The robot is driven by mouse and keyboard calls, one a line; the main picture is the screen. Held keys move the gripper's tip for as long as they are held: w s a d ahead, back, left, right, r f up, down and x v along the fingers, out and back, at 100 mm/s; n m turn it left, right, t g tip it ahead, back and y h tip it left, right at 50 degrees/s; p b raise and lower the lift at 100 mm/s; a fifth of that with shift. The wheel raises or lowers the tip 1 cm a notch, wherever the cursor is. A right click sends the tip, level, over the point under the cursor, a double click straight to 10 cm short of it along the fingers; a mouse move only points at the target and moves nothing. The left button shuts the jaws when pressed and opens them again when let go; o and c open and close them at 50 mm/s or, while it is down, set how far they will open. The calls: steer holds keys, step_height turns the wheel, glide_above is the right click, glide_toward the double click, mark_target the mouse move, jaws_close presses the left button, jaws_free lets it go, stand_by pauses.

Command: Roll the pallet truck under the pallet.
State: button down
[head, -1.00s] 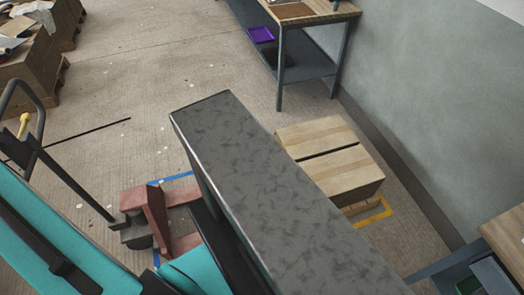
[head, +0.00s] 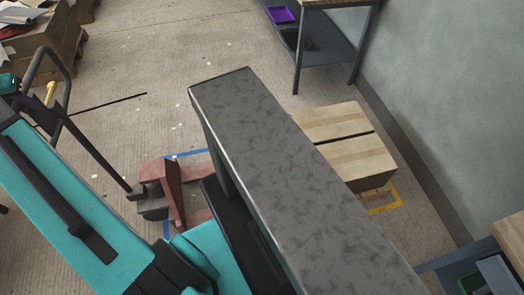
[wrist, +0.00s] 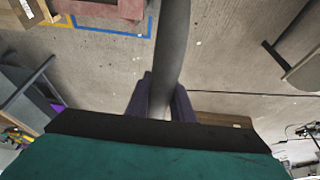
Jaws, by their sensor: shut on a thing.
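The pallet truck (head: 173,191) has a reddish body, dark wheels and a black handle that rises to a loop at the left of the head view. Its red part also shows at the top of the wrist view (wrist: 112,8). My gripper (wrist: 160,100) is shut on the dark handle bar, which passes between its fingers in the wrist view. The pallet (head: 374,198) lies to the right of the truck, mostly hidden under two wooden-looking boxes (head: 345,140). The truck's forks are largely hidden behind a grey slab, so I cannot tell how they sit to the pallet.
The long grey mottled slab (head: 260,130) blocks the view between truck and pallet. Blue tape (head: 190,153) lies by the truck, yellow tape (head: 390,205) around the pallet. A workbench (head: 325,40) stands behind, a wall at right. Floor behind the truck is clear.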

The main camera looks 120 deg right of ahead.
steer(key=s+a+p, duration=0.1)
steer(key=s+a, duration=0.2)
steer(key=s, duration=0.9)
steer(key=shift+s, duration=0.15)
stand_by(0.9)
stand_by(0.8)
steer(key=s+a+p, duration=0.2)
steer(key=s+a, duration=0.1)
steer(key=s, duration=1.1)
steer(key=shift+s+a, duration=0.25)
steer(key=shift+a, duration=0.15)
stand_by(0.9)
stand_by(0.7)
